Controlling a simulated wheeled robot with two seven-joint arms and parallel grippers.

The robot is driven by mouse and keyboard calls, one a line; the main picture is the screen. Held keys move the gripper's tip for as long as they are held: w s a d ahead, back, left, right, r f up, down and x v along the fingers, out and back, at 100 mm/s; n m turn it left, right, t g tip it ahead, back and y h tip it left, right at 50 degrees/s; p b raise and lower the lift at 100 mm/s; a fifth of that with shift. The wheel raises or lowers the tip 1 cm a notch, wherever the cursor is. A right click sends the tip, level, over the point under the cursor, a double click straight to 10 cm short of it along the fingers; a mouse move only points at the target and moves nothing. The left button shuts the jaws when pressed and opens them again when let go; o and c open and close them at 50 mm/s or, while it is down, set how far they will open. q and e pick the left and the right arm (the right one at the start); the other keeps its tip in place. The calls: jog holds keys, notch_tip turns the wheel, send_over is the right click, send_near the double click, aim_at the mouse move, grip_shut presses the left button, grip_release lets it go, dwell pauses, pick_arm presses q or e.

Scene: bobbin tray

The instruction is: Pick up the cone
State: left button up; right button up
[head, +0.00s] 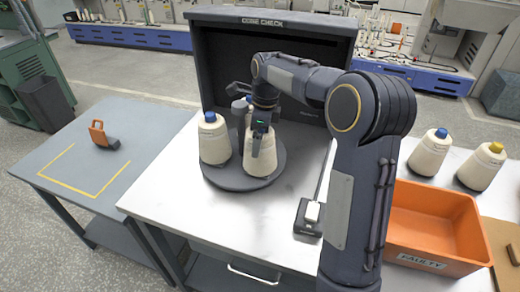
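A cream cone with a blue tip (213,142) stands upright on the left of a dark round turntable (229,180). A second cream cone (260,164) stands on the turntable to its right, its upper part mostly hidden by my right gripper. Part of another pale cone (238,113) shows behind them. My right gripper (254,130) is at the upper part of the second cone, with one finger in front of it. The other finger is not clear, so I cannot tell whether it grips the cone. My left gripper is not in view.
A dark "CONE CHECK" booth (220,50) stands behind the turntable. An orange "FAULTY" bin (432,222) is at the right, with a blue-tipped cone (430,155) and a yellow-tipped cone (482,168) behind it. A small switch box (309,217) sits on the table. A grey side table (70,150) holds an orange-handled tool (103,136).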

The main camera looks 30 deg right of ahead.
jog(key=c, duration=1.4)
jog(key=shift+c, duration=0.4)
jog(key=shift+r, duration=0.2)
